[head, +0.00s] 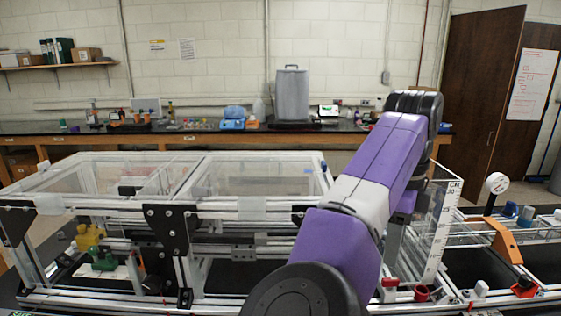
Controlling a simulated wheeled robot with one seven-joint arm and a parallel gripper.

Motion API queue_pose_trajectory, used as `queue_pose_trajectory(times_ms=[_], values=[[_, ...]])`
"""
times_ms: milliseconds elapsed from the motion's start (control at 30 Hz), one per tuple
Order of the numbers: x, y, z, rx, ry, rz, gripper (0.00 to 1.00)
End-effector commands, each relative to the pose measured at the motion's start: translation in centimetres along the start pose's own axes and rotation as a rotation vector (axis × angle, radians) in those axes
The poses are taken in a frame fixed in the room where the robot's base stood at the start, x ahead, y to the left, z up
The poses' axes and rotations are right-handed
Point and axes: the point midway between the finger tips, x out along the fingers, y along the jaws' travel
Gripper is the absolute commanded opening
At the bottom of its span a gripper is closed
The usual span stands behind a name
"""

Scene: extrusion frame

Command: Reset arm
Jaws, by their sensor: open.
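My purple and grey arm rises from the bottom centre of the head view and leans up to the right, ending in a black joint at the top. Past that joint a part of the arm bends down behind the upper link. My gripper does not show; it may be hidden behind the arm. The extrusion frame (175,208), made of silver bars with clear panels and black corner plates, spans the view behind and beside the arm.
A clear upright panel with a centimetre scale (441,235) stands close to the right of my arm. Right of it are a round gauge (497,183) and an orange bracket (504,240). Yellow (89,237) and green (103,258) valves sit low left. A bench with a grey canister (292,96) is behind.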

Motion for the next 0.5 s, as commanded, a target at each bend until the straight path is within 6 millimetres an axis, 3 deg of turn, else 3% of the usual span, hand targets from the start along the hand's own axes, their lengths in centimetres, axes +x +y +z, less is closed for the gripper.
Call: queue_pose_trajectory(times_ms=[267,500], values=[[3.5,-2.1,-2.7,-0.027,0.07,-0.086,0.46],[7.9,-4.8,-6.8,-0.086,0.181,-0.206,0.46]])
